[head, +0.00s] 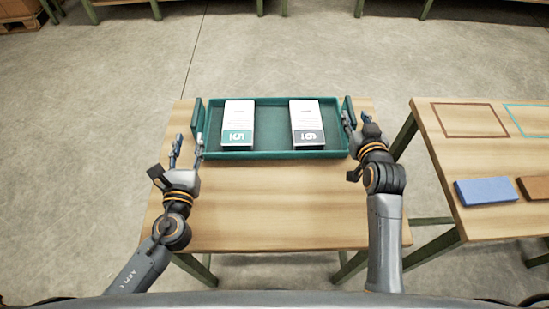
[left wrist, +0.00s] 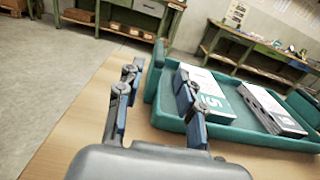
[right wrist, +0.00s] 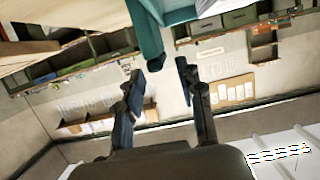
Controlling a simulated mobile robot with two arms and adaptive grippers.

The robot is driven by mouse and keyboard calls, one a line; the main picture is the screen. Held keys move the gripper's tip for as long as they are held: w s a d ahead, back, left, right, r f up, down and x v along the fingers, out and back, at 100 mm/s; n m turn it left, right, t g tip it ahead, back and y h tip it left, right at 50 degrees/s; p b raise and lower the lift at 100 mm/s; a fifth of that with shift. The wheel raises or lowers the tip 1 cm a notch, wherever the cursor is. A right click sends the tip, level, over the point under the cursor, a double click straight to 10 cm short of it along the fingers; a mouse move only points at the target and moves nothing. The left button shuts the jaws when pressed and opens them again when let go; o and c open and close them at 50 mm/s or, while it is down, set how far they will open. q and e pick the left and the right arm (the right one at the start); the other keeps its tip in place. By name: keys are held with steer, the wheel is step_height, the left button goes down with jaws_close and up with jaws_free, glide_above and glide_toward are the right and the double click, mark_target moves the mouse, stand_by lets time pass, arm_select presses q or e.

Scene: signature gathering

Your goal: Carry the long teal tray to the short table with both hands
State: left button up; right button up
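The long teal tray (head: 270,154) lies flat on a wooden table (head: 265,215), with an upright handle at each end. It holds two white stacks, one with a green band (head: 238,120) and one with a dark band (head: 307,120). My left gripper (head: 187,142) is open and empty, just short of the left handle (head: 198,115); that handle (left wrist: 158,52) shows beyond its fingertips in the left wrist view. My right gripper (head: 356,114) is open at the right handle (head: 349,108). In the right wrist view that handle (right wrist: 154,58) reaches between the fingertips; contact is unclear.
A second wooden table (head: 450,160) stands close at right, with a brown outline (head: 470,120), a teal outline, a blue block (head: 487,190) and a brown block (head: 535,187). Green-legged benches line the far side. The floor (head: 90,140) at left is clear.

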steer(key=v, duration=0.7)
stand_by(0.3)
